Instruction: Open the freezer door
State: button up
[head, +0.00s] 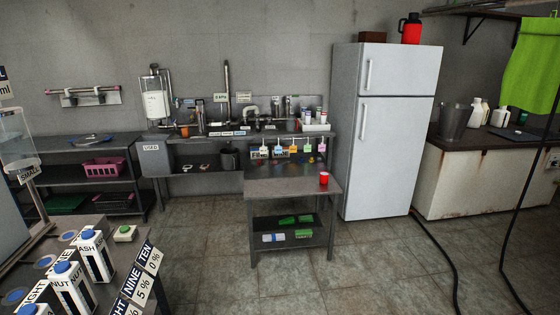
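A tall white fridge-freezer (388,130) stands against the back wall, right of the middle in the head view. It has a small upper door (405,70) and a larger lower door (400,160). Both doors look shut. The upper door has a vertical handle (368,75) near its left edge, and the lower door has a similar handle (363,122) near its left edge. Neither door is labelled. My gripper is not in view.
A small metal table (290,187) with a red cup (324,178) stands in front, left of the fridge-freezer. A counter (470,185) adjoins its right side. Black hoses (440,255) lie on the right floor. Tiled floor (375,265) in front is mostly clear.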

aim_at(386, 69)
jog(key=i, duration=1.95)
